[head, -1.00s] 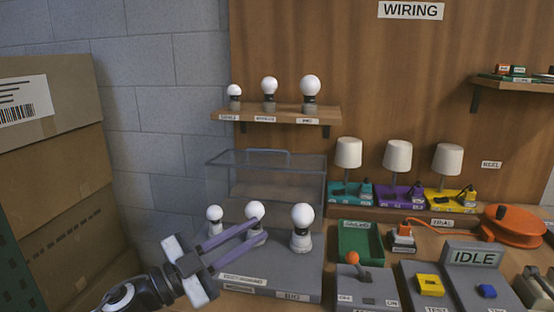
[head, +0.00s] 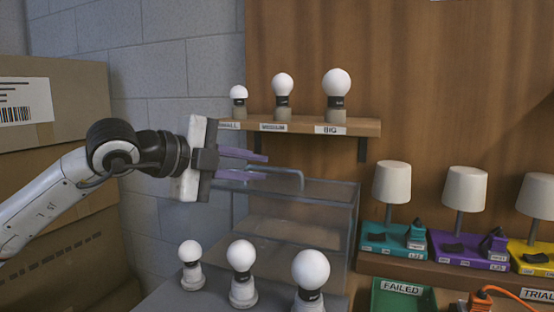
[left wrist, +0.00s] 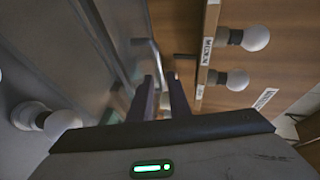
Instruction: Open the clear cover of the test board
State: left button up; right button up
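The clear cover (head: 354,225) is a see-through box at the test board (head: 190,291). It rises behind the row of bulbs in the head view; its exact hinge position cannot be told. A grey bar handle (head: 302,182) is at its top and also shows in the left wrist view (left wrist: 152,58). My left gripper (head: 266,165) is at the handle's left part, its purple fingers pointing right. The fingers (left wrist: 163,85) are apart, with the bar close to their tips. Whether they touch it cannot be told. My right gripper is out of view.
Three white bulbs (head: 240,255) stand on the board. A wooden shelf (head: 365,127) with three more bulbs is just beyond my left gripper. Lamps (head: 391,183) on coloured bases stand at the right, behind a green tray (head: 403,303). Cardboard boxes (head: 65,140) are at the left.

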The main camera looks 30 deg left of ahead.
aim_at(273, 170)
pick_arm(q)
jog(key=p+x, duration=0.2)
jog(key=x, duration=0.2)
jog(key=shift+w+d, duration=0.15)
jog(key=shift+w, duration=0.2)
jog(key=shift+p+x, duration=0.4)
jog(key=shift+x, duration=0.4)
jog(key=shift+f, duration=0.15)
jog(key=shift+c, duration=0.5)
grip_shut()
